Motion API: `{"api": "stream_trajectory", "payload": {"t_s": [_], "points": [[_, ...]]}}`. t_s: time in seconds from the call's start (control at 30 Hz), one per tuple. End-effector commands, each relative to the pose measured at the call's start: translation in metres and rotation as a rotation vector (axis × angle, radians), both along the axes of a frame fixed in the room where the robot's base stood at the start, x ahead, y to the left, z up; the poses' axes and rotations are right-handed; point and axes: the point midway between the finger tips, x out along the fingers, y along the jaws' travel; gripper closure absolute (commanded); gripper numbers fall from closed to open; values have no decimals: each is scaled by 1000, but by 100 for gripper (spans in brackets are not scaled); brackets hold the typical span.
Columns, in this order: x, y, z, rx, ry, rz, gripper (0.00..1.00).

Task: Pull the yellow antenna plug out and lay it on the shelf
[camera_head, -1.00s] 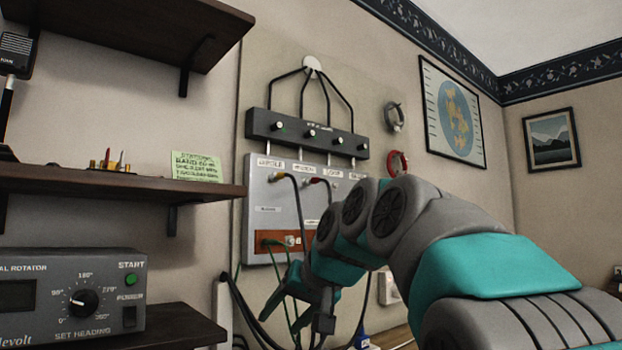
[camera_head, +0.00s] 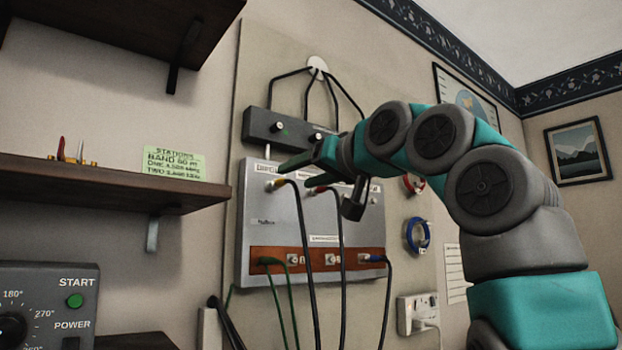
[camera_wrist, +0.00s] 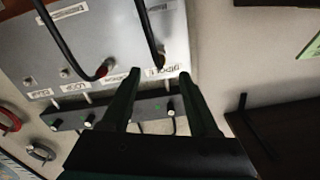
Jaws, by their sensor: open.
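The yellow antenna plug (camera_head: 274,185) sits in the upper left socket of the grey panel (camera_head: 254,218), and a black cable hangs from it. In the wrist view the dark plug end (camera_wrist: 160,60) lies between and beyond my fingertips, beside the dipole label; its colour is hard to make out there. My gripper (camera_head: 317,190) is in front of the panel's top, to the right of the plug in the head view. In the wrist view my gripper (camera_wrist: 160,74) is open, with nothing between its fingers. The dark wooden shelf (camera_head: 120,188) is to the left.
A red plug (camera_head: 318,189) with its own black cable is beside the yellow one. A blue plug (camera_head: 374,258) and green cables (camera_head: 270,262) are lower down. A knobbed bar (camera_head: 290,133) is above. The shelf holds small brass fittings (camera_head: 70,160) and a green card (camera_head: 174,163); its right front looks free.

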Motion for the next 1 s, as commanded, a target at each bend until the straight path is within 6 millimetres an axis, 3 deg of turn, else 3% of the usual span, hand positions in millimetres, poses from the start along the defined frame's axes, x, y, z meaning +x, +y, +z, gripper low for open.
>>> {"api": "stream_trajectory", "payload": {"t_s": [0.17,0.6,0.93,1.0], "points": [[9,6,2,-1,1,-1,39],[57,39,2,-3,2,-1,39],[63,43,0,0,0,-2,39],[63,43,0,0,0,-2,46]]}}
